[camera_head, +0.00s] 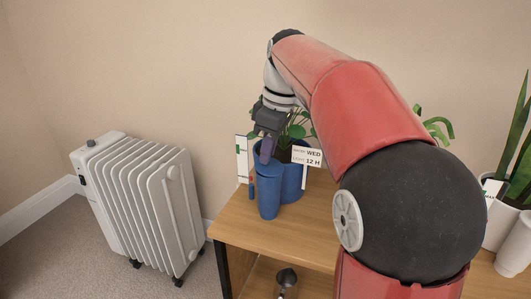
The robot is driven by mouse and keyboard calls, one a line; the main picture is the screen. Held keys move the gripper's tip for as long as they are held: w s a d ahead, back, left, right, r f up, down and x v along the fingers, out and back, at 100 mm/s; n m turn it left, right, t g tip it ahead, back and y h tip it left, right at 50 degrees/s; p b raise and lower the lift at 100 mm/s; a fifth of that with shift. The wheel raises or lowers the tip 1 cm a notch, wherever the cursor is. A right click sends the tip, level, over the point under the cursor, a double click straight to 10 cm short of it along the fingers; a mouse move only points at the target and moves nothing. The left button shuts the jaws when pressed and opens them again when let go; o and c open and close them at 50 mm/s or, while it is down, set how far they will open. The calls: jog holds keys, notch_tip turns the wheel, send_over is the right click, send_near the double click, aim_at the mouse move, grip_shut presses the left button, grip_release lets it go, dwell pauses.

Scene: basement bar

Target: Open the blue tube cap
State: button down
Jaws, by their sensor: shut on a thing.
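A blue tube (268,195) stands upright on the wooden table, close to its front left corner. My gripper (265,155) reaches down from above to the top of the tube, with its fingers shut at the cap. The cap is mostly hidden by the fingers, and I cannot tell whether it is raised off the tube.
A blue pot (292,181) with a leafy plant touches or stands just behind the tube. Label cards (307,156) stick up around it. White pots with plants (500,219) stand at the right of the wooden table (240,225). A white radiator (140,200) stands on the carpet at left. A small dark object (286,277) is on the lower shelf.

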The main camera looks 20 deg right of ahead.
jog(key=t+y+b, duration=0.1)
jog(key=s+d+t+y+b, duration=0.1)
jog(key=d+y+b, duration=0.1)
jog(key=b, duration=0.1)
jog(key=shift+s+r+t+y, duration=0.15)
jog(key=shift+s+t+y, duration=0.15)
jog(key=shift+t, duration=0.1)
jog(key=shift+s+d+t+y+b, duration=0.35)
jog(key=shift+d+t+y+b, duration=0.25)
jog(key=shift+y+b, duration=0.6)
jog(key=shift+s+d+t+y+b, duration=0.4)
jog(key=shift+t+y+b, duration=0.4)
jog(key=shift+b, duration=0.75)
jog(key=shift+s+d+t+y+b, duration=0.3)
jog(key=shift+d+t+y+b, duration=0.3)
jog(key=shift+y+b, duration=0.6)
jog(key=c, duration=1.3)
grip_release()
jog(key=v, duration=0.7)
jog(key=shift+s+d+r+p, duration=0.15)
jog(key=shift+s+r+p, duration=0.1)
jog(key=shift+s+p, duration=0.15)
jog(key=shift+w, duration=0.1)
